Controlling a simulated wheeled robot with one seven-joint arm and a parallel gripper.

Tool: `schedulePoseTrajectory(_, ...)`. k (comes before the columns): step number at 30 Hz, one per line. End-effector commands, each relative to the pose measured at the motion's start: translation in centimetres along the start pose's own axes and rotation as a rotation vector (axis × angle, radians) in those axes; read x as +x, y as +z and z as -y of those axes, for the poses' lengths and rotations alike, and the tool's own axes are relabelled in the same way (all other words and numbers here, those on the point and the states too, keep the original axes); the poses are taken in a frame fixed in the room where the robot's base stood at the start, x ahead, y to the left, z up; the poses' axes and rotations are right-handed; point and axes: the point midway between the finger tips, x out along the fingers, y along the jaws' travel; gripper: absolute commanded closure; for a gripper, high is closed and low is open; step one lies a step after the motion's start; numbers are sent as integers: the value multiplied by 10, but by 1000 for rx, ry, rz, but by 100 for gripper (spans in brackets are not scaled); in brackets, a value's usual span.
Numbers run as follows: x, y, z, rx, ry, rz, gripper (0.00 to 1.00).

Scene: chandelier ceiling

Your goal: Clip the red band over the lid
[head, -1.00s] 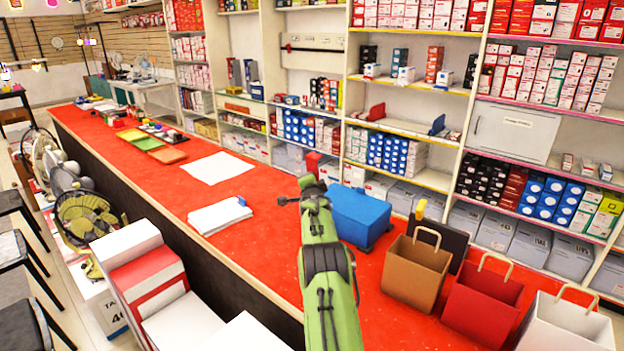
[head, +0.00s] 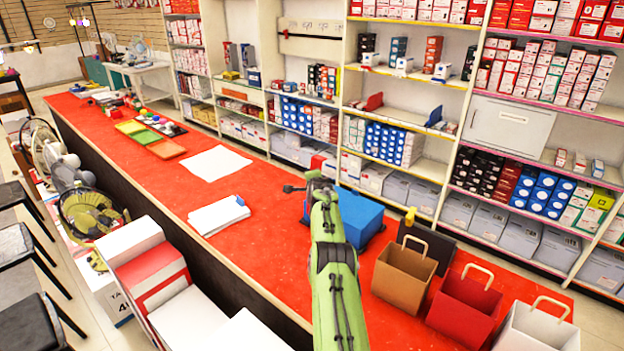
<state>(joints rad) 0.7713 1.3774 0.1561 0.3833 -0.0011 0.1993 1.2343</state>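A blue box (head: 360,217) with a flat blue top sits on the red counter, just right of my green arm, which covers its left part. I cannot tell whether that top is a separate lid. My gripper (head: 316,176) is at the far end of the arm, near the box's back left corner in the picture. Its fingers are too small and hidden to read. A small red piece (head: 318,162) shows just above the arm's end. I cannot tell whether it is the band, or whether it is held or lies behind.
The red counter (head: 265,262) has free room left of the box. White sheets (head: 218,214) and a larger paper (head: 215,163) lie there. Brown (head: 404,273), red (head: 464,305) and white (head: 537,328) bags stand to the right. Stocked shelves line the back.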

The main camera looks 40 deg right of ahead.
Motion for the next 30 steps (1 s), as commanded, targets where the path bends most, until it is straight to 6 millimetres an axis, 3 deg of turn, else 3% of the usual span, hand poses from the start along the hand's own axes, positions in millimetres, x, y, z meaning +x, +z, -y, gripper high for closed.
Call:
schedulePoseTrajectory(9,0,-1,-1,0,1,-3,100)
schedulePoseTrajectory(10,0,-1,-1,0,1,-3,65)
schedulePoseTrajectory(15,0,-1,-1,0,0,-2,43)
schedulePoseTrajectory(30,-8,-2,0,2,0,-2,43)
